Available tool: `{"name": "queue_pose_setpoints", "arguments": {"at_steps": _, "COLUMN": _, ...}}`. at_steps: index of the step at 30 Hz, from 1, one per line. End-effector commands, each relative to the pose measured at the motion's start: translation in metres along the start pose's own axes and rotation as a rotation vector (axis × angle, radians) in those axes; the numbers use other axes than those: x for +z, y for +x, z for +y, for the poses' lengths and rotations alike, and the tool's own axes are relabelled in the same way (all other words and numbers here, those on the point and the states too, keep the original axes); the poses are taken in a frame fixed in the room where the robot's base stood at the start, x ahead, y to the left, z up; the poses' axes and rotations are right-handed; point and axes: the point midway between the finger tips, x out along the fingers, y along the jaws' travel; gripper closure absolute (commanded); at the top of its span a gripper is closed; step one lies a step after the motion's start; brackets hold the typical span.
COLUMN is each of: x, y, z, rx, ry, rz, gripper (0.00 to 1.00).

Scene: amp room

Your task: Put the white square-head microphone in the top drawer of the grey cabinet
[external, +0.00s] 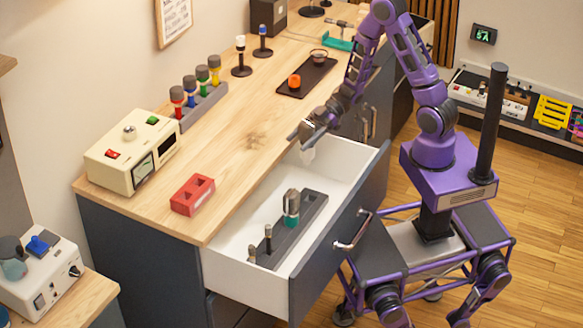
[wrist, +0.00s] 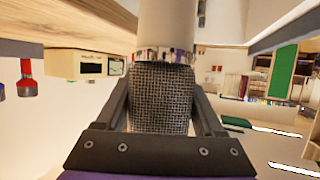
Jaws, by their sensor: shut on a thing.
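The white square-head microphone (external: 308,155) hangs below my gripper (external: 312,133) at the far end of the open top drawer. In the wrist view its grey mesh head (wrist: 160,98) sits between the two fingers (wrist: 160,120), and its white body (wrist: 166,25) extends away from them. My gripper is shut on it. The top drawer (external: 228,262) of the grey cabinet (external: 140,262) is pulled out, with white inner walls. Whether the microphone's lower end touches the drawer is unclear.
Inside the drawer, a dark tray (external: 310,215) holds a teal-and-grey microphone (external: 291,206) and small dark posts. On the wooden top (external: 238,165) stand a red block (external: 192,195), a cream meter box (external: 130,150) and a rack of coloured microphones (external: 205,103). The drawer's far end looks clear.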

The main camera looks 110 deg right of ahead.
Motion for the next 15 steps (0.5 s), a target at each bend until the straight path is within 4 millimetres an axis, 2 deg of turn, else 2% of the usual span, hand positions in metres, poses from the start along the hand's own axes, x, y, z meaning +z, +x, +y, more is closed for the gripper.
{"name": "queue_pose_setpoints", "arguments": {"at_steps": 1, "x": 0.016, "y": 0.007, "z": -0.001, "rx": -0.002, "ry": 0.007, "rz": 0.001, "gripper": 1.00}}
{"name": "queue_pose_setpoints", "arguments": {"at_steps": 9, "x": 0.079, "y": 0.034, "z": -0.001, "rx": -0.002, "ry": 0.006, "rz": 0.001, "gripper": 1.00}}
{"name": "queue_pose_setpoints", "arguments": {"at_steps": 15, "x": 0.107, "y": 0.045, "z": 0.000, "rx": 0.000, "ry": 0.002, "rz": 0.001, "gripper": 1.00}}
